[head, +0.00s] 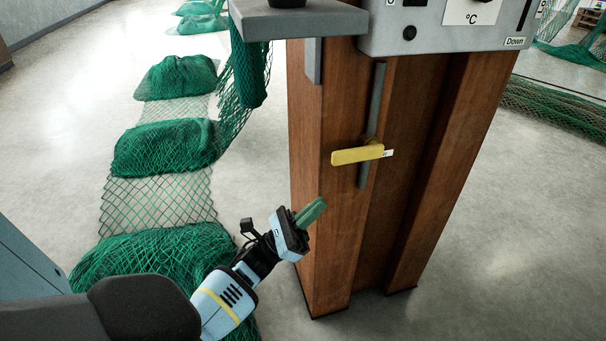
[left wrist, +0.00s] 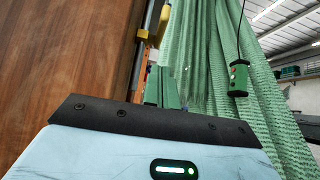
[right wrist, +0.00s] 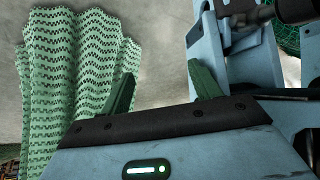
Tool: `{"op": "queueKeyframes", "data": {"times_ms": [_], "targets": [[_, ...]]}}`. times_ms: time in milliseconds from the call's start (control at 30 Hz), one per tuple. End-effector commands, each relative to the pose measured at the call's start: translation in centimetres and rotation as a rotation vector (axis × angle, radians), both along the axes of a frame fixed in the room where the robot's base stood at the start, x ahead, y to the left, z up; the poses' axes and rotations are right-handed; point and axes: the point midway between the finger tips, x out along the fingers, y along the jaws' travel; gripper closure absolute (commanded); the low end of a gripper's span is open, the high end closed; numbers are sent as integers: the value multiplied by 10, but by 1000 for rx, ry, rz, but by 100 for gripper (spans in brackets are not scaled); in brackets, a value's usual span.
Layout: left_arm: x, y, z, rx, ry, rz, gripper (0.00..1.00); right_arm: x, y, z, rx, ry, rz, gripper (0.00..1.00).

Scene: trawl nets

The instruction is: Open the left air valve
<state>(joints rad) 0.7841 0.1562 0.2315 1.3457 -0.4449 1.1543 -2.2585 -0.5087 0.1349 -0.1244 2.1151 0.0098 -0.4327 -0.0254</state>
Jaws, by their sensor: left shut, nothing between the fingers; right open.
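The air valve's yellow handle (head: 357,155) lies roughly level across a vertical grey pipe (head: 376,100) on the wooden post. It points left from the pipe. The yellow part also shows at the top of the left wrist view (left wrist: 154,22). My left gripper (head: 318,204) is shut and empty, with green fingers, below and left of the handle and apart from it. Its fingers show close together in the left wrist view (left wrist: 161,86). My right gripper (right wrist: 163,88) is open and empty in its wrist view, and is out of the head view.
The wooden post (head: 330,240) stands right of my left gripper. A grey control box (head: 440,35) and a grey shelf (head: 300,22) are above. Green nets (head: 165,145) lie on the floor at left. A green pendant control (left wrist: 238,78) hangs in the left wrist view.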

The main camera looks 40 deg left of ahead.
Motion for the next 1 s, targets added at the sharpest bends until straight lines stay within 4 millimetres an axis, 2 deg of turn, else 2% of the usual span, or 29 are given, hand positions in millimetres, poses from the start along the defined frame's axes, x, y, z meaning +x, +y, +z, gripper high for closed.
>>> {"op": "queueKeyframes", "data": {"times_ms": [33,267,400,500,1000], "targets": [[6,-4,9,0,-6,-1,100,3,0,3,0,-8,0,37],[31,-18,38,0,-3,0,100,10,0,10,1,-25,-1,37],[28,-17,59,2,-4,-1,100,12,0,17,1,-31,-1,37],[29,-17,67,1,-2,0,100,11,0,19,1,-32,-1,37],[29,-17,73,0,1,1,100,-1,-1,18,-1,-7,0,37]]}}
